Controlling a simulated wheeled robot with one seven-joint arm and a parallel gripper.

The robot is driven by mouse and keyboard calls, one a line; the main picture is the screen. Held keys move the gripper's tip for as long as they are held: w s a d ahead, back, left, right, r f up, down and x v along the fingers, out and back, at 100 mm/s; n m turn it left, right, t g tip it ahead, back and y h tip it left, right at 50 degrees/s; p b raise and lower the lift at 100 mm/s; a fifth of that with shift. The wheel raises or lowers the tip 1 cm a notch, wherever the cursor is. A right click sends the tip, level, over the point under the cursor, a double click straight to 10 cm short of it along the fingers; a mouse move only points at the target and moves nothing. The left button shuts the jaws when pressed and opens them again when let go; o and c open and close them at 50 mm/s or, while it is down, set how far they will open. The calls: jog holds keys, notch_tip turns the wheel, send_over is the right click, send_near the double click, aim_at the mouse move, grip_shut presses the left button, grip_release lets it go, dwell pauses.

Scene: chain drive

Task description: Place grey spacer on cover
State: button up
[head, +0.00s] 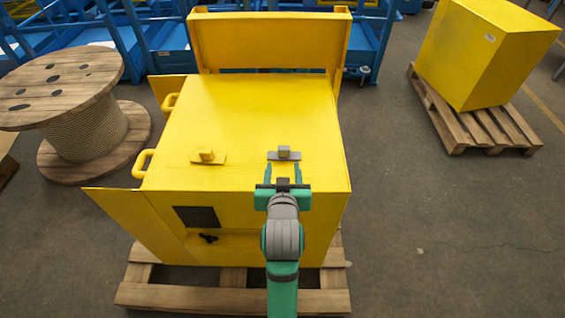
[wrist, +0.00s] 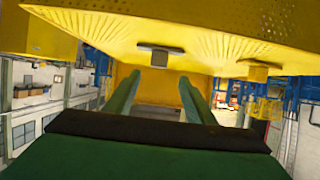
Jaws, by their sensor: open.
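The grey spacer (head: 285,153) is a small block on a flat grey base. It sits on the flat top (head: 255,110) of the yellow cabinet, right of the middle near the front edge. My gripper (head: 283,172) is open, just on the near side of the spacer, its green fingers pointing toward it. In the wrist view the spacer (wrist: 160,47) appears above and beyond the open fingertips (wrist: 159,80), with nothing between them. I cannot tell for sure which yellow panel is the cover.
A similar yellow block (head: 207,157) sits to the left on the same top. A raised yellow panel (head: 268,42) stands at the back, and an open door (head: 135,212) sticks out at front left. A cable reel (head: 85,120) and a yellow box (head: 483,50) on a pallet stand apart.

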jog(key=shift+s+r, duration=0.15)
jog(key=shift+s, duration=0.3)
jog(key=s+f, duration=1.3)
jog(key=s, duration=0.3)
jog(key=s+r+t, duration=0.1)
jog(key=s, duration=1.9)
jog(key=shift+d+t, duration=0.2)
jog(key=shift+t, duration=0.2)
